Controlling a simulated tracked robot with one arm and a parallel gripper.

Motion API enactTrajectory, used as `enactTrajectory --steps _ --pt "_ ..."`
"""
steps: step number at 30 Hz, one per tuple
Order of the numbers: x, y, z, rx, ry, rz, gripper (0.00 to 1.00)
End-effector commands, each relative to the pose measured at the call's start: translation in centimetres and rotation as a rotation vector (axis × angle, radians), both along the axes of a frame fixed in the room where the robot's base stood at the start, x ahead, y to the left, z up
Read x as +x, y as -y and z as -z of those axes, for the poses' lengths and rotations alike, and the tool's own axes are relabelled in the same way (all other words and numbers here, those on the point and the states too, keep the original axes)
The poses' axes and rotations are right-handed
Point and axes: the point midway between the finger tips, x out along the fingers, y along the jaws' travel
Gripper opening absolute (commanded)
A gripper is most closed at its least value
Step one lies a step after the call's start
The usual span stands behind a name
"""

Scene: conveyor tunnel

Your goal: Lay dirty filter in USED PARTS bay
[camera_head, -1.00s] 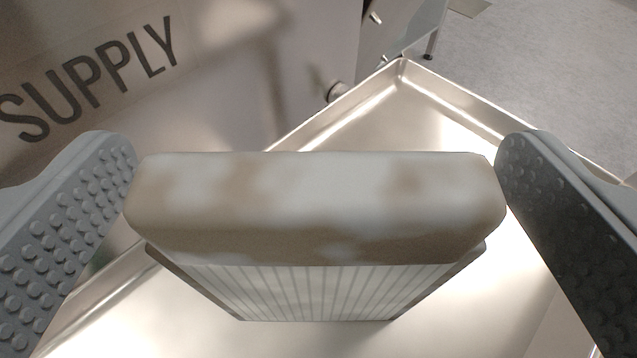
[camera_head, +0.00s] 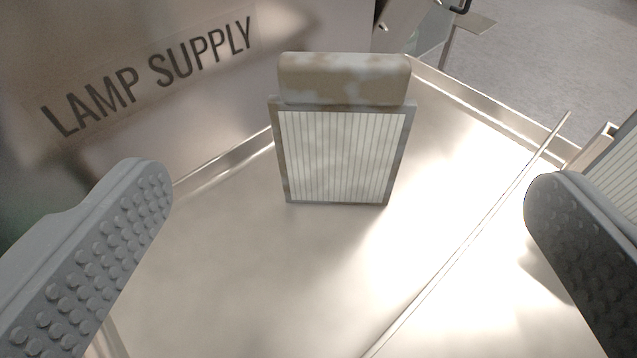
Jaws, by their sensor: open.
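The dirty filter (camera_head: 338,155) stands upright in a shiny metal tray (camera_head: 240,250). It has a pleated panel in a grey frame and a thick, brown-stained top grip (camera_head: 345,78). My gripper (camera_head: 350,200) is open, with one studded finger at the left and one at the right. The filter is beyond the fingertips, apart from both. No USED PARTS lettering shows, so I cannot tell from lettering which bay this is.
A thin divider (camera_head: 470,240) runs across the tray to the right of the filter. Another pleated panel (camera_head: 615,170) is partly in view at the right edge. A wall marked LAMP SUPPLY (camera_head: 150,75) rises behind the tray at left. Grey floor (camera_head: 560,50) lies beyond.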

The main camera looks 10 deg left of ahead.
Motion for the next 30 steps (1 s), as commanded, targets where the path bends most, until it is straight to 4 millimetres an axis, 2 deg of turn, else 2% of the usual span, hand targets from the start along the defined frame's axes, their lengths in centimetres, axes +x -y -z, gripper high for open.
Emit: enactTrajectory --steps 9,11,14,17,18,20,22,27,30 --pt "-0.2 0.0 -0.2 -0.002 0.001 0.000 0.98" --pt "0.0 0.2 -1.0 -0.011 0.006 0.006 0.98" --pt "0.5 1.0 -4.0 -0.043 0.014 0.031 0.98" --pt "0.9 2.1 -9.5 -0.080 0.028 0.080 0.98" --pt "0.7 2.4 -12.3 -0.091 0.034 0.101 0.98" --pt "0.1 2.8 -16.5 -0.103 0.039 0.133 0.98" --pt "-1.2 2.7 -21.7 -0.098 0.052 0.163 0.98" --pt "-6.5 1.1 -32.7 -0.058 0.067 0.193 0.98" --pt "-10.1 -0.4 -37.5 -0.029 0.075 0.186 0.98"
